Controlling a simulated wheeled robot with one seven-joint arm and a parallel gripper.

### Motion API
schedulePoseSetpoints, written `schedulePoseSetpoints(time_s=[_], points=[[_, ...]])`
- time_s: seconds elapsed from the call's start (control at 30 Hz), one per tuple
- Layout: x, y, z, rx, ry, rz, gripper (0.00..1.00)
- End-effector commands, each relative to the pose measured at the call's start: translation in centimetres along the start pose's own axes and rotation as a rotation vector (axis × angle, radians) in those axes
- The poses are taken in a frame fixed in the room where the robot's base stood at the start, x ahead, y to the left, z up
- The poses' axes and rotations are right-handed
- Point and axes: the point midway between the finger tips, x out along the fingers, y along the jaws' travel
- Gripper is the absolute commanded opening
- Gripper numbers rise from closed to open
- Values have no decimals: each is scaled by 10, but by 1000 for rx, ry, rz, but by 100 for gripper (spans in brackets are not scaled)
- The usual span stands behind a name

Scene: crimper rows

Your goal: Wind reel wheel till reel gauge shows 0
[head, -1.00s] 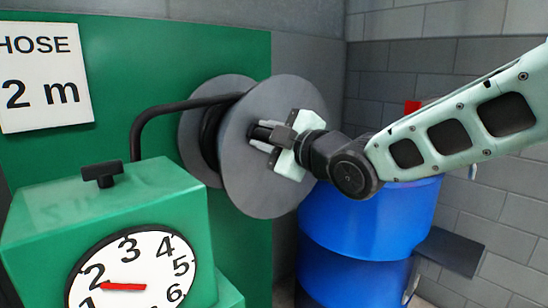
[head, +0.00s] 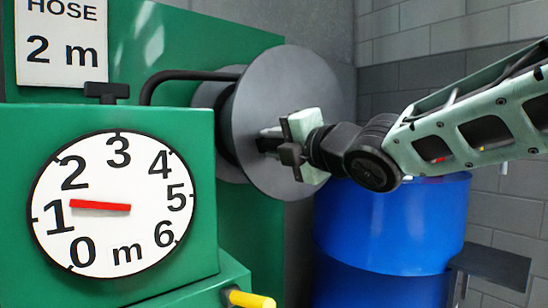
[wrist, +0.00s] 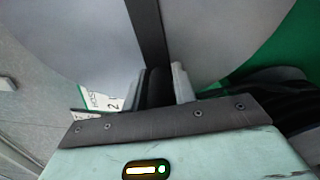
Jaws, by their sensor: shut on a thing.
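The grey reel wheel (head: 293,105) stands upright on the green panel. My gripper (head: 272,143) is at its front face, and the wrist view shows the fingers shut on the wheel's dark handle (wrist: 157,88). A dark bar (wrist: 148,30) runs across the disc from there. The fingers partly hide the handle in the head view. The round reel gauge (head: 112,250) has numbers 0 to 6 and the letter m. Its red needle (head: 100,206) points left, between 1 and 2, nearer to 1.
A HOSE 2 m sign (head: 62,75) hangs at upper left. A green box (head: 190,240) carries the gauge and a black T-handle (head: 106,91). A yellow handle (head: 250,300) sticks out low. A blue barrel (head: 390,230) stands beneath my arm.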

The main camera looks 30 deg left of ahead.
Motion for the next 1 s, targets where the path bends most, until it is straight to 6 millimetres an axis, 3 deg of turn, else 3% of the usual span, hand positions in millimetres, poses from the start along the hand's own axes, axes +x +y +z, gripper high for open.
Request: schedulePoseSetpoints(time_s=[0.03, 0.3, 0.93, 0.97, 1.0], points=[[0, -10, -3, -31, 1, -1, 0], [0, -21, 0, -159, 1, -2, 0], [0, -24, 2, -209, 2, -2, 0], [0, -24, 2, -209, 2, -2, 30], [0, -24, 2, -208, 2, -2, 41]])
